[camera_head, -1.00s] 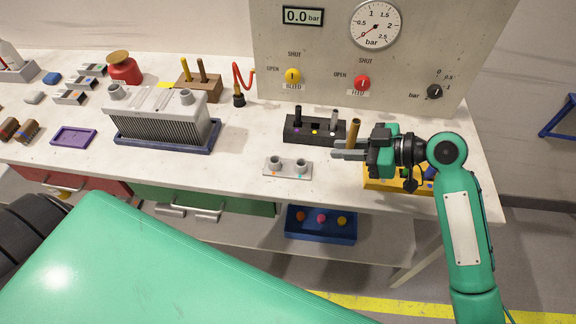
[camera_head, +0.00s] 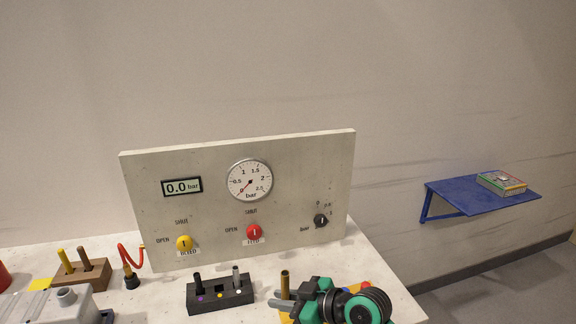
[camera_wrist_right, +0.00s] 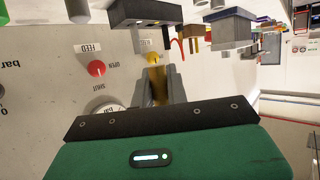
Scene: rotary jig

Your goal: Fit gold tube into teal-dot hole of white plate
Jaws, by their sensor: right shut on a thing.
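My right gripper (camera_head: 282,301) is low in the head view, at the front right of the bench. It is shut on the gold tube (camera_head: 285,279), which stands upright between the fingers. In the right wrist view the gold tube (camera_wrist_right: 157,86) also sits between the grey fingers. The white plate is outside the head view, and I cannot make it out in the wrist view. No teal dot shows. My left gripper is in neither current view.
A black block (camera_head: 205,300) with a black and a grey tube stands left of the gripper. Behind is the gauge panel (camera_head: 300,180) with yellow and red knobs. A wooden block (camera_head: 82,274) with two tubes is at the left. A blue wall shelf (camera_head: 480,200) is at the right.

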